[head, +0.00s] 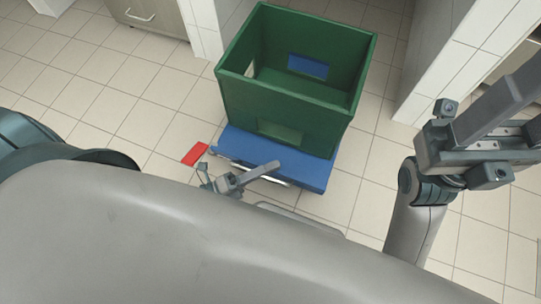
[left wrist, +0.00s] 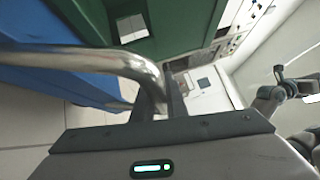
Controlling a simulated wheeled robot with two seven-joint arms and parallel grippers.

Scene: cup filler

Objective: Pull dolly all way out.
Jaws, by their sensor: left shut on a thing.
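The blue dolly (head: 315,172) stands on the tiled floor with a green crate (head: 290,105) on top. A metal bar handle (head: 225,157) runs along its near edge. My left gripper (head: 268,167) is at this handle, and its fingers are shut on it. In the left wrist view the bent metal handle (left wrist: 95,60) passes into the left gripper's fingers (left wrist: 157,103), with the blue dolly (left wrist: 50,82) and green crate (left wrist: 170,25) behind. My right gripper (head: 520,92) is raised at the right, away from the dolly, its fingers partly cut off by the picture edge.
White tiled walls (head: 450,60) stand on the right and behind left, with a recess between them. A cabinet drawer (head: 145,15) is at the upper left. A small flat red piece (head: 195,153) lies on the floor left of the dolly. The floor left of it is clear.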

